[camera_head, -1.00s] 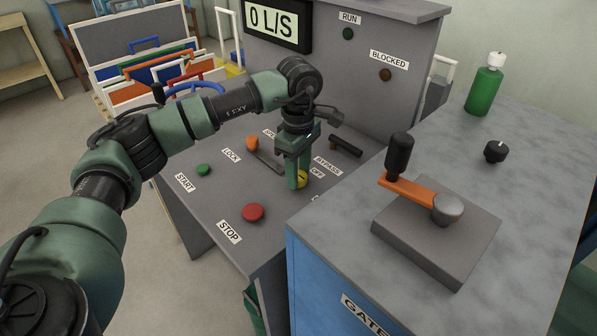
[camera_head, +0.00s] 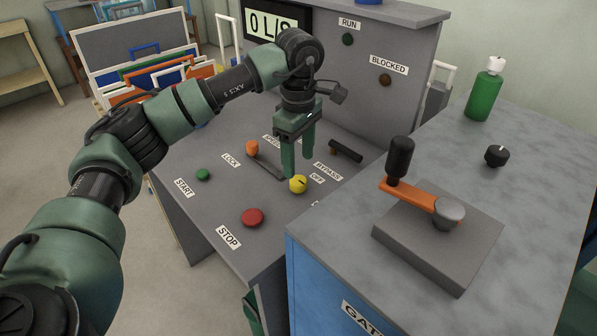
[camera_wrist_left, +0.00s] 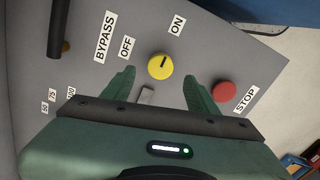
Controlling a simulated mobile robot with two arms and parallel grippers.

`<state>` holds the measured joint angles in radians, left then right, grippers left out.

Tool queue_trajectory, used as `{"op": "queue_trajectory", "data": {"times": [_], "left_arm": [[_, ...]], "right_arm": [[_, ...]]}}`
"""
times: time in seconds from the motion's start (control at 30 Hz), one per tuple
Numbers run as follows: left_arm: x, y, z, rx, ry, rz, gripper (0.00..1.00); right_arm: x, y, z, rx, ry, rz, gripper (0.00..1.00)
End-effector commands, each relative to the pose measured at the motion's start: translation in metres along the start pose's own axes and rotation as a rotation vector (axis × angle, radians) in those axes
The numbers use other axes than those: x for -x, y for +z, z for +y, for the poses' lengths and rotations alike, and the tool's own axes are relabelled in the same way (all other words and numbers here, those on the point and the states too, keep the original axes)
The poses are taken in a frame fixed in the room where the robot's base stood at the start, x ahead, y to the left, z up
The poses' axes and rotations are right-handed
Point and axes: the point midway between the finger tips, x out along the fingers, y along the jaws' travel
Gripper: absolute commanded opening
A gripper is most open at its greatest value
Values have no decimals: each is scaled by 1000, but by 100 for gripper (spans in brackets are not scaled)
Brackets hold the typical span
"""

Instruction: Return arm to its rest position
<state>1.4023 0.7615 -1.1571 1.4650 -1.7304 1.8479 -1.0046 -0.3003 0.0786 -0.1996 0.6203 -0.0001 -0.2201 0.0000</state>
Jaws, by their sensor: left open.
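My left arm comes in from the left in the head view, and its gripper (camera_head: 298,172) hangs over the control panel, fingers down. The jaws are open and empty. A yellow knob (camera_head: 298,184) sits on the panel just below the fingertips. In the left wrist view the yellow knob (camera_wrist_left: 160,66) shows between and beyond the two open fingers (camera_wrist_left: 156,88), apart from them. Its dark mark points toward the ON label (camera_wrist_left: 177,24). My right gripper is not in view.
The panel (camera_head: 215,215) carries a red STOP button (camera_head: 252,217), a green START button (camera_head: 203,174), an orange-tipped lever (camera_head: 252,148) and a black BYPASS handle (camera_head: 345,151). At right, a grey-topped cabinet holds a crank (camera_head: 420,200), a black knob (camera_head: 496,155) and a green bottle (camera_head: 485,90).

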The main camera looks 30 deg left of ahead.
Motion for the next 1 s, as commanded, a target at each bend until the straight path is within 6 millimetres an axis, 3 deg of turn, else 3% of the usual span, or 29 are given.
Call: {"op": "queue_trajectory", "data": {"times": [0.2, 0.73, 0.87, 1.0], "left_arm": [[19, 0, 0, 0, 0, -1, 59], [23, 0, 0, 0, 0, 0, 59], [46, 0, 0, 0, 1, 0, 59], [92, 0, 0, 0, 1, 0, 59]], "right_arm": [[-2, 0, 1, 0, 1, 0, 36], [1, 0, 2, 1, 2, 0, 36], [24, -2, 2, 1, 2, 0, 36], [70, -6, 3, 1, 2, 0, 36]]}}
